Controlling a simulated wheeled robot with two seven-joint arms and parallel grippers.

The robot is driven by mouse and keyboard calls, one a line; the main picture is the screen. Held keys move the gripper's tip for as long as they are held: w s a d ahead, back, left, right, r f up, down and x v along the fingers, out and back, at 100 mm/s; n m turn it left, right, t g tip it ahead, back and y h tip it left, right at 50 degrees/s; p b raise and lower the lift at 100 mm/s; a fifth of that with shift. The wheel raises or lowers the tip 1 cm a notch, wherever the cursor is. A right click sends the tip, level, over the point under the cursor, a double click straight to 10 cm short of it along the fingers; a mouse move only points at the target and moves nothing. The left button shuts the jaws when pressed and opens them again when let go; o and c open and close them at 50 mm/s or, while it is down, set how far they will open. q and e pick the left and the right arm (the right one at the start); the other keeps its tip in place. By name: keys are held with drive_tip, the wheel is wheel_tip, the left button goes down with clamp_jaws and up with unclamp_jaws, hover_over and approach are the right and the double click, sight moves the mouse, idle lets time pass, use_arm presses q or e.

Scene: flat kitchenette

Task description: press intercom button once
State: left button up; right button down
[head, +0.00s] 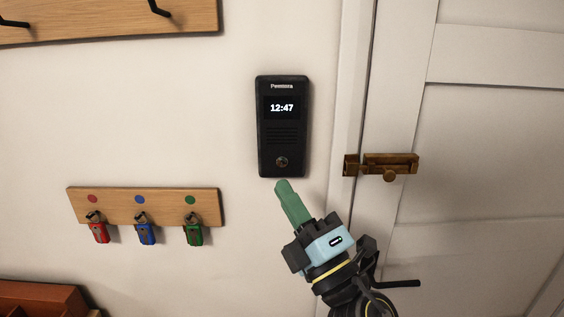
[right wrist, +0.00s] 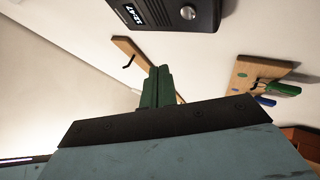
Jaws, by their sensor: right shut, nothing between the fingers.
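The black intercom (head: 282,126) is mounted on the wall, with a lit display reading 12:47 and a round metallic button (head: 282,161) near its bottom. My right gripper (head: 283,186) is shut and empty, its green fingers pointing up just below the intercom in the head view. I cannot tell how far the fingertips are from the wall. In the right wrist view the intercom (right wrist: 170,12) is at the top, partly cut off, with its button (right wrist: 188,12) showing. The shut green fingers (right wrist: 159,72) appear apart from it there. My left gripper is not in view.
A wooden key rack (head: 150,207) with red, blue and green tagged keys hangs at left. A wooden hook board (head: 110,18) is above. A white door (head: 480,130) with a brass bolt (head: 388,164) stands right of the intercom. A reddish-brown object (head: 45,300) sits at lower left.

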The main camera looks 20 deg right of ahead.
sight(282, 162)
drive_tip(key=shift+w+d+b, duration=0.15)
drive_tip(key=shift+w+d, duration=0.15)
drive_tip(key=shift+w, duration=0.75)
drive_tip(key=shift+w+d+b, duration=0.1)
drive_tip(key=shift+w+d, duration=0.25)
drive_tip(key=shift+w, duration=0.7)
drive_tip(key=shift+w+d+b, duration=0.15)
drive_tip(key=shift+w+d, duration=0.15)
drive_tip(key=shift+w, duration=0.75)
drive_tip(key=shift+w+d, duration=0.1)
drive_tip(key=shift+w, duration=0.3)
drive_tip(key=shift+w+d, duration=0.1)
drive_tip(key=shift+w, duration=0.2)
drive_tip(key=shift+s, duration=0.15)
drive_tip(key=shift+s+a, duration=0.2)
drive_tip(key=shift+s, duration=0.35)
